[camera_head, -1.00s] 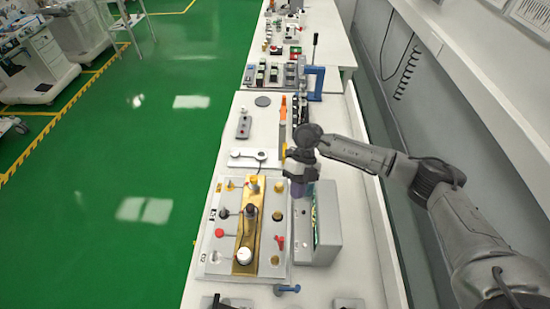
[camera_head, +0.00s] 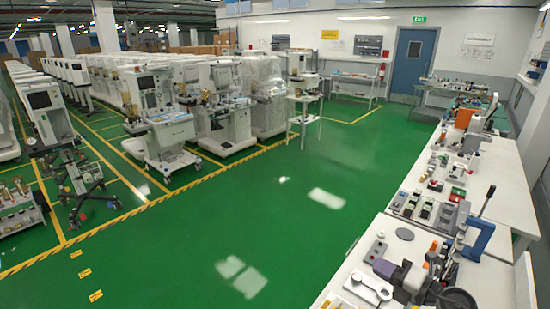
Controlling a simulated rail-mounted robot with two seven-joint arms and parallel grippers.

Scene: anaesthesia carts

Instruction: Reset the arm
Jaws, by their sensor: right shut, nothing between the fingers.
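My right gripper (camera_head: 384,268) shows at the bottom right edge of the view, low over the near white workbench (camera_head: 345,262). Its fingers are shut with nothing between them. A dark round joint of my right arm (camera_head: 455,299) shows behind it, and the rest of that arm is cut off by the lower frame edge. A white plate with a round knob (camera_head: 368,287) lies on the bench just below the gripper in the picture. My left gripper is not in view.
A blue clamp-like stand (camera_head: 478,240) with a black lever is at right. Anaesthesia carts (camera_head: 160,115) stand at left. The green floor between is clear.

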